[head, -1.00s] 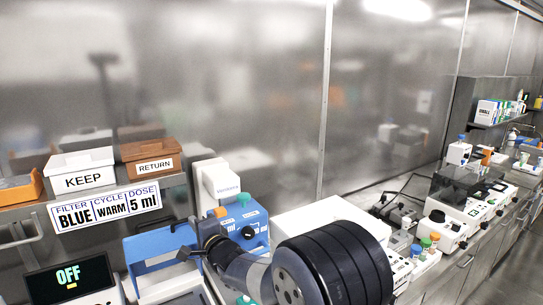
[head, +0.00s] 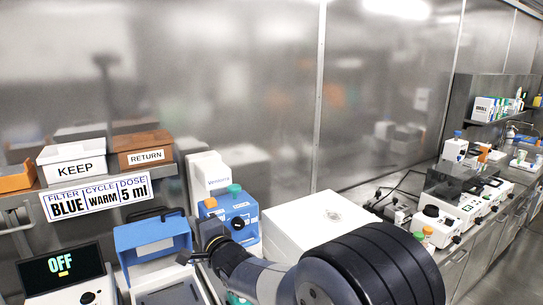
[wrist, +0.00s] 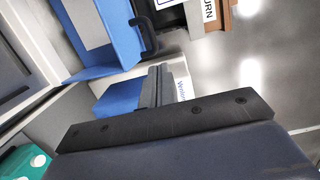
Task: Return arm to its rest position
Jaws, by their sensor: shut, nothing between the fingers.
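My arm reaches in from the lower right of the head view, with a thick black joint in front of the bench. My gripper (head: 186,257) is small and dark at the arm's left end, in front of the blue open-fronted device (head: 130,237). In the wrist view my gripper (wrist: 159,85) shows its fingers together with nothing between them. The fingers appear over the blue-and-white gear behind. I cannot tell the exact gap between the gripper and the blue device. The arm hides part of the bench.
A white KEEP box (head: 72,163) and a brown RETURN box (head: 144,152) stand on the shelf above. A display reading OFF (head: 60,268) is at lower left. A blue bottle carrier (head: 240,210) and a large white box (head: 317,222) stand behind the arm. More instruments line the right bench.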

